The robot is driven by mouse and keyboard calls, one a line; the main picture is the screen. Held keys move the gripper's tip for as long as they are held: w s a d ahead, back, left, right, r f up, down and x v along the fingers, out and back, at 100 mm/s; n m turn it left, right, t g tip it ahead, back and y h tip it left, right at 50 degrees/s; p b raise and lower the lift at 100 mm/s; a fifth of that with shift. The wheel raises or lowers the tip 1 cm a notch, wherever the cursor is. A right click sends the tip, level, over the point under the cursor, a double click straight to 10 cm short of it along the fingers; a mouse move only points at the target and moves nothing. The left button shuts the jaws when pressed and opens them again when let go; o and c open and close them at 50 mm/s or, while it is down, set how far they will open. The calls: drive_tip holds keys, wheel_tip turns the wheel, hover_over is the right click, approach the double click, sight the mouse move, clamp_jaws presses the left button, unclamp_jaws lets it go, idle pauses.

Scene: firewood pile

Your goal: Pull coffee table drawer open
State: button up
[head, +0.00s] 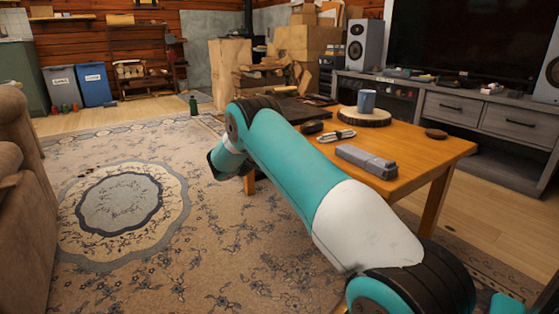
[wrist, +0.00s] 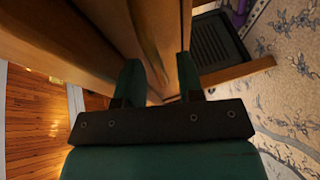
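The orange-brown wooden coffee table (head: 430,147) stands right of centre in the head view, partly hidden behind my arm. Its drawer front cannot be made out there, and my gripper is hidden. In the wrist view, brown wooden faces of the table (wrist: 90,40) fill the upper left. My gripper (wrist: 160,75) has its two dark green fingers apart, close to the wood, with no object clearly held between them. A wooden strip (wrist: 237,74) runs right from the fingers beside a dark ribbed tray-like thing (wrist: 215,45); I cannot tell if this strip belongs to the drawer.
A blue mug (head: 366,102) on a wood slice, a grey box (head: 366,161) and small items lie on the tabletop. A sofa (head: 25,200) stands at the left edge. A grey TV cabinet (head: 465,109) is behind the table. The patterned rug (head: 120,260) has open room.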

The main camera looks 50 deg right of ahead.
drive_tip(key=shift+w+d+f, duration=0.1)
drive_tip(key=shift+d, duration=0.6)
clamp_jaws()
